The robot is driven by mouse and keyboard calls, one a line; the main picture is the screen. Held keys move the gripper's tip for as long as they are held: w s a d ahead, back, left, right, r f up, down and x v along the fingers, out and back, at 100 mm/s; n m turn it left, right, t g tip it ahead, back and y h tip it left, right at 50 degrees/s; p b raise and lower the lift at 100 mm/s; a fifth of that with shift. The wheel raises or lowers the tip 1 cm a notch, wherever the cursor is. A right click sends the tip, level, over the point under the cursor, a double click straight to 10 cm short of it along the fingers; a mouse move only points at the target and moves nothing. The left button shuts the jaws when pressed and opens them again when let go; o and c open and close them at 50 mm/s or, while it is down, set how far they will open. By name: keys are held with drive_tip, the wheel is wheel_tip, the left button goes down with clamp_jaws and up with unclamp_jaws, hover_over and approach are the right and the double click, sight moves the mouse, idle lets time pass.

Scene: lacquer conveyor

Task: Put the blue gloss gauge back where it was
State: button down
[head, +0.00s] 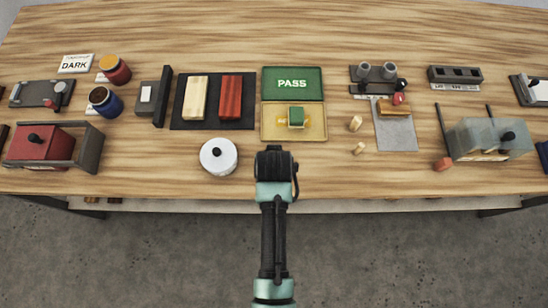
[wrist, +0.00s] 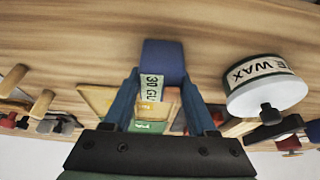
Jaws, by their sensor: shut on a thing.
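The blue gloss gauge (wrist: 163,58) shows in the wrist view as a blue block with a pale label reading "30 GU". My gripper (wrist: 161,80) is shut on it, with one blue finger on each side. In the head view my gripper (head: 276,155) is over the front part of the table, just in front of the yellow tray and right of the white wax tin. The gauge cannot be made out there, behind my gripper. The frames do not show which spot the gauge came from.
The white wax tin (head: 218,156) stands close on the left. Ahead lie the yellow tray (head: 271,132) with a green-topped block and the green PASS panel (head: 292,84). A dark mat (head: 213,98) holds two wood panels. Bare table lies at the back.

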drive_tip(key=shift+c, duration=1)
unclamp_jaws()
drive_tip(key=v, duration=1.2)
drive_tip(key=w+r+t, duration=0.4)
drive_tip(key=w+r, duration=0.1)
drive_tip(key=r, duration=0.6)
drive_tip(key=w+r+t, duration=0.4)
drive_tip(key=w+r, duration=0.1)
drive_tip(key=r, duration=0.6)
drive_tip(key=w+r+t, duration=0.4)
drive_tip(key=w+r, duration=0.1)
drive_tip(key=r, duration=0.5)
drive_tip(key=s+r+t, duration=0.3)
drive_tip(key=s+r, duration=0.1)
drive_tip(key=r, duration=0.6)
drive_tip(key=s+r+t, duration=0.4)
drive_tip(key=r, duration=0.6)
drive_tip(key=s+r+t, duration=0.3)
drive_tip(key=s+r, duration=0.1)
drive_tip(key=r, duration=0.7)
drive_tip(key=shift+t+p, duration=0.3)
drive_tip(key=shift+t, duration=0.1)
